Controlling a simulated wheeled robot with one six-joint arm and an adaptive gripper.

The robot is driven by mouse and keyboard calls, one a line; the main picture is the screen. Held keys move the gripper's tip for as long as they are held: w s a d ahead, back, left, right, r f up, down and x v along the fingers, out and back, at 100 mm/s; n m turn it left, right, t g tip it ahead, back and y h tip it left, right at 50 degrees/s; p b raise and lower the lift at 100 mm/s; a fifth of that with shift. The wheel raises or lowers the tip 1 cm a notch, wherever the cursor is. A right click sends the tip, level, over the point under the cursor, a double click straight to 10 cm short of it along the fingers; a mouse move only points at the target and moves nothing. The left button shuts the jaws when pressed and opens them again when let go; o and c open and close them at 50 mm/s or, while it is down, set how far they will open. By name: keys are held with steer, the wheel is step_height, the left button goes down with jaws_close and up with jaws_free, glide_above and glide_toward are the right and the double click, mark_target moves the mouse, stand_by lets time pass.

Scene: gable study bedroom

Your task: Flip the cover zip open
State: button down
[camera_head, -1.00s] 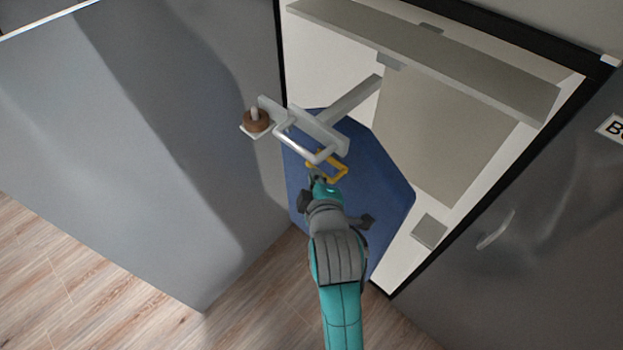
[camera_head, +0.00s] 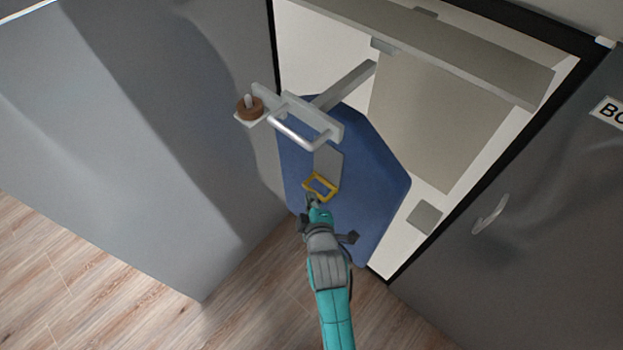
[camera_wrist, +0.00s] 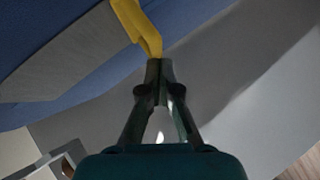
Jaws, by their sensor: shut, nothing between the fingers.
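A blue cover (camera_head: 372,185) hangs inside an open white cabinet. A grey flap (camera_head: 328,163) lies on its front, with a yellow rectangular pull (camera_head: 332,190) at its lower end. I take the flap and pull to be the zip. My gripper (camera_head: 311,202) is at the pull's lower left corner, fingers together and empty. In the wrist view, the yellow pull (camera_wrist: 138,25) reaches down to the closed fingertips (camera_wrist: 160,68). They look to be touching or nearly so. The grey flap (camera_wrist: 75,55) lies beside it on the blue cover.
A grey bar with a bent metal handle (camera_head: 290,133) sits above the flap. A brown knob (camera_head: 249,108) stands on a small plate to its left. A grey panel (camera_head: 140,140) is on the left; a dark door (camera_head: 510,260) with a handle is on the right. Wood floor shows below.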

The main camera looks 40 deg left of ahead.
step_height(320, 180, down, 28)
steer(key=shift+r, duration=0.2)
stand_by(0.4)
